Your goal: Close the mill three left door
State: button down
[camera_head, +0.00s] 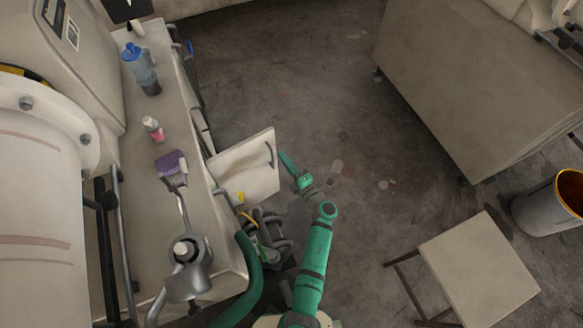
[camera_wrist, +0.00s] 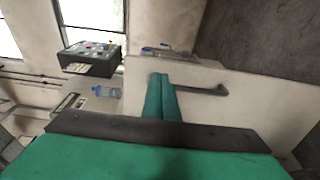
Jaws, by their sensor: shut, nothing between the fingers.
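A cream cabinet door (camera_head: 245,172) stands open, jutting out to the right from the front of the mill's base. Its dark bar handle (camera_head: 270,154) is near the free edge. In the wrist view the door (camera_wrist: 255,108) fills the middle right, with its grey handle (camera_wrist: 208,89) running right from the fingers. My gripper (camera_head: 284,156) is just right of the free edge in the head view. In the wrist view my gripper (camera_wrist: 160,80) is shut and empty, its green fingers overlapping the door by the handle's left end. I cannot tell whether they touch it.
The mill's ledge (camera_head: 172,112) holds a blue-capped bottle (camera_head: 146,77), a small bottle (camera_head: 154,130) and a purple cloth (camera_head: 171,163). Hoses and pipes (camera_head: 265,235) sit below the door. A stool (camera_head: 480,270) and a bucket (camera_head: 540,210) stand right.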

aim_at(272, 142)
jog(key=shift+x, duration=2.75)
jog(key=shift+r, duration=0.1)
